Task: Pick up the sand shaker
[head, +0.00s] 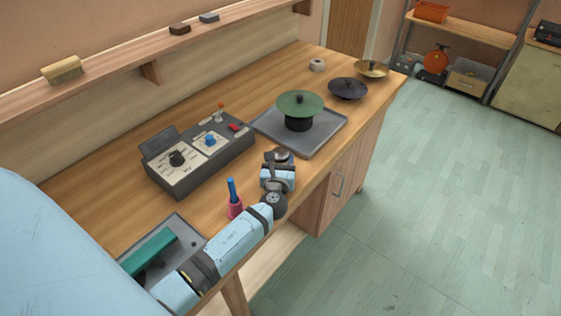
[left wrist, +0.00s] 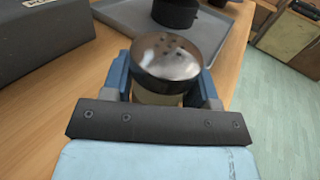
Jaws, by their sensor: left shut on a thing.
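The sand shaker, with a shiny perforated metal lid and a pale body, stands between the blue fingers of my left gripper (left wrist: 160,82) in the left wrist view (left wrist: 168,56). The fingers close on it from both sides. In the head view my left gripper (head: 278,168) is at the front edge of the bench, with the shaker's lid (head: 282,155) just showing beyond it. The gripper hides most of the shaker's body, and I cannot tell whether its base touches the bench. My right gripper is not in view.
A grey tray (head: 262,128) with a green-topped dark stand (head: 299,104) lies just beyond the gripper. A grey control box (head: 205,160) is to the left. A pink holder with a blue handle (head: 235,207) stands near my forearm. Dark (head: 348,88) and brass (head: 371,69) discs are farther back.

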